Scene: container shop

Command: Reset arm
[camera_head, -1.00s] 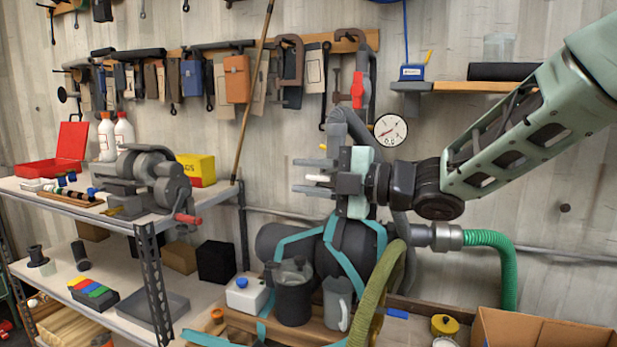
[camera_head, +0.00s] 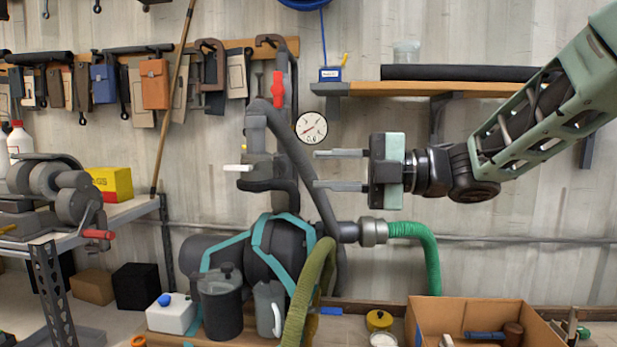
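My gripper (camera_head: 340,169) is right of the middle, in front of the wall, on my pale green arm coming from the upper right. Its two grey fingers point left and stand well apart, with nothing between them. The fingertips appear close to the dark pipe of the pump in the picture; I cannot tell the depth gap.
A dark pump with teal straps (camera_head: 275,255) stands below left of my gripper. A pressure gauge (camera_head: 311,128) hangs behind it. A wall shelf (camera_head: 440,88) is above. A cardboard box (camera_head: 470,318) lies below. A metal shelf with a bench grinder (camera_head: 55,190) is at left.

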